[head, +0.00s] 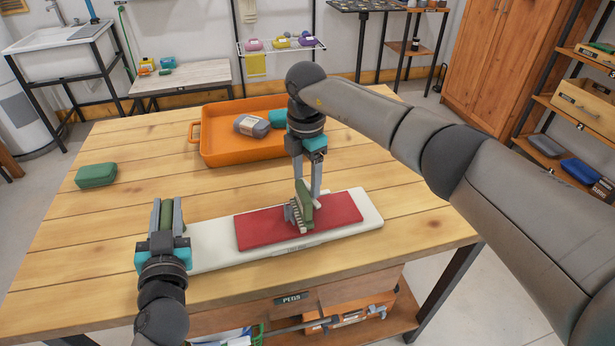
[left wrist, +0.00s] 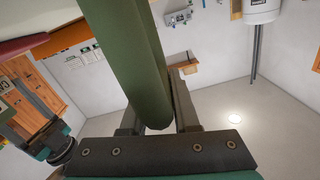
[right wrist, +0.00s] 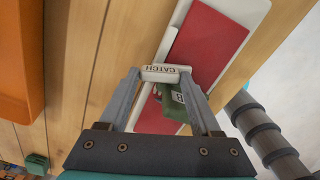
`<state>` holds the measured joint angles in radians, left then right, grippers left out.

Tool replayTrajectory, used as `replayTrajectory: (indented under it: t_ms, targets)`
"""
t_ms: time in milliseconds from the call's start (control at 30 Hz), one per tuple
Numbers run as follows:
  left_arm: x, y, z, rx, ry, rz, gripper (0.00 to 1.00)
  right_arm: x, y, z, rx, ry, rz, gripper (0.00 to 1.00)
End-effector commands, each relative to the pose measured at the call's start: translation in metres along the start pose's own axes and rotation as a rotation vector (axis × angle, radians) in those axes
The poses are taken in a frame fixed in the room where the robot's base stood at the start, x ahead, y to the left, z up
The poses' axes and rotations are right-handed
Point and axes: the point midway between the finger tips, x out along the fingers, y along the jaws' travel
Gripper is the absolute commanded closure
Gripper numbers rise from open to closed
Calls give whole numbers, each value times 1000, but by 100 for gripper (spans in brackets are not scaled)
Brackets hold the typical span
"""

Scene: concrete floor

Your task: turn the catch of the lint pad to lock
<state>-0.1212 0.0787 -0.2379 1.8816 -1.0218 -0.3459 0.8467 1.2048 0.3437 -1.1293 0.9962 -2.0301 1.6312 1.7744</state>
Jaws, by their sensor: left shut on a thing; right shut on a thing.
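The lint pad lies on the wooden table, a long white board (head: 215,255) with a red pad (head: 262,229) on top; both also show in the right wrist view (right wrist: 207,42). My left gripper (head: 167,218) is shut on a green handle (head: 166,213) at the board's left end; the handle fills the left wrist view (left wrist: 135,60). My right gripper (right wrist: 166,80) is shut on a white bar marked CATCH (right wrist: 165,70). In the head view, my right gripper (head: 308,190) stands over the red pad beside a green piece (head: 304,203). Which way the catch is turned cannot be told.
An orange tray (head: 222,155) with a grey item (head: 252,126) and a teal item (head: 278,117) stands behind the pad. A green block (head: 96,175) sits at the table's left. The table between block and tray is clear. A drawer marked PEGS (head: 292,298) is below the front edge.

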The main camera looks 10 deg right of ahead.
Motion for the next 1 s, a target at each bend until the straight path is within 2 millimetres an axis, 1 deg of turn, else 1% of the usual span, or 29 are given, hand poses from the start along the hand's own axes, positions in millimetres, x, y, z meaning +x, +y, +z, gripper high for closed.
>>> replayTrajectory:
  t_ms: [33,200,400,933,967,1000]
  targets:
    - [-1,2,7,1,-15,2,100,0,2,-6,23,12,7,91]
    - [-1,2,7,1,-15,3,100,0,2,-7,114,13,6,91]
    - [-2,2,7,1,-15,4,100,0,2,-7,176,14,6,91]
    - [-2,3,7,0,-14,6,100,-1,2,-8,198,14,7,91]
    - [-2,3,7,0,-14,6,100,-1,2,-8,198,14,7,34]
    - [-2,3,7,0,-14,6,100,-1,2,-8,198,13,6,30]
